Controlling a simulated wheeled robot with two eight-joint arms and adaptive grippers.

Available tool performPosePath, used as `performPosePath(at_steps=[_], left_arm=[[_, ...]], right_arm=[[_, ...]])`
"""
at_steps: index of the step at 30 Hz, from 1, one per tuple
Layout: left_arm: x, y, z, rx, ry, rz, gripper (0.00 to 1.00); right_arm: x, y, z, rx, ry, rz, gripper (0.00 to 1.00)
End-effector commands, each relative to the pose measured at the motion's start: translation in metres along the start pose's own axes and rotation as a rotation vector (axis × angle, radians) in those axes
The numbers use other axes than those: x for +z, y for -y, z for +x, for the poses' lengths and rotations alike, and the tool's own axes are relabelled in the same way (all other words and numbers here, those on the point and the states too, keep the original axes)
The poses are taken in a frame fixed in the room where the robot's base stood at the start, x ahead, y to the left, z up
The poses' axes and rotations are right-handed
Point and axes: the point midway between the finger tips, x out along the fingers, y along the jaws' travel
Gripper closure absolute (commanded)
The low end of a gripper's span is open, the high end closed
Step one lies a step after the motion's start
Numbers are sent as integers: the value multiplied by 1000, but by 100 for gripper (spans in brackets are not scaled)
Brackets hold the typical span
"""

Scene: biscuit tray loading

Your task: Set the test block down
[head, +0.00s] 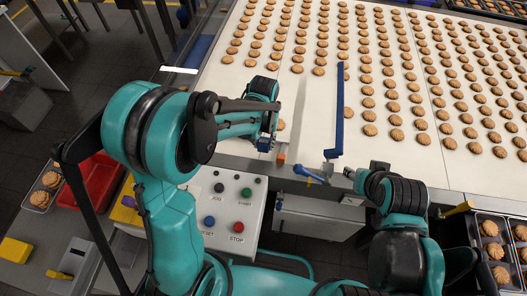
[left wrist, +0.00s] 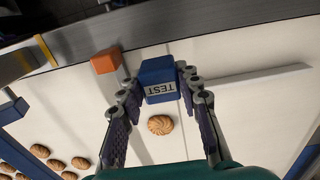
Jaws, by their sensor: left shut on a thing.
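The blue test block (left wrist: 158,78), with a pale TEST label, is between the fingers of my left gripper (left wrist: 158,92) in the left wrist view. The fingers press on its two sides. In the head view my left gripper (head: 266,138) is over the near edge of the pale conveyor belt (head: 310,110), and the block (head: 264,144) shows as a small dark blue patch, partly hidden. I cannot tell whether the block touches the surface beneath. My right gripper (head: 352,172) is near the belt's front edge, right of the blue handle; its fingers are too small to read.
An orange block (left wrist: 106,61) sits at the belt edge beside the test block. One biscuit (left wrist: 160,125) lies close by. A button panel (head: 232,212), red bin (head: 95,185) and biscuit tray (head: 491,215) are nearer.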

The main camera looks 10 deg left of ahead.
Motion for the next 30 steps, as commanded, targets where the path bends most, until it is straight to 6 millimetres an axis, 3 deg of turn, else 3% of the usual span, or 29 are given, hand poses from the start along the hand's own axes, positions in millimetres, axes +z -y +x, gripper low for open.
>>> performPosePath(at_steps=[11, 23, 24, 25, 30], left_arm=[[0, 0, 44, 0, 0, 0, 95], [0, 0, 50, 0, 0, 0, 95], [0, 0, 48, 0, 0, 0, 56], [0, 0, 48, 0, 0, 0, 48], [0, 0, 48, 0, 0, 0, 46]], right_arm=[[7, 0, 10, 0, 0, 0, 59], [9, 0, 13, 0, 0, 0, 59], [9, 0, 12, 0, 0, 0, 59], [8, 0, 12, 0, 0, 0, 59], [8, 0, 12, 0, 0, 0, 59]])
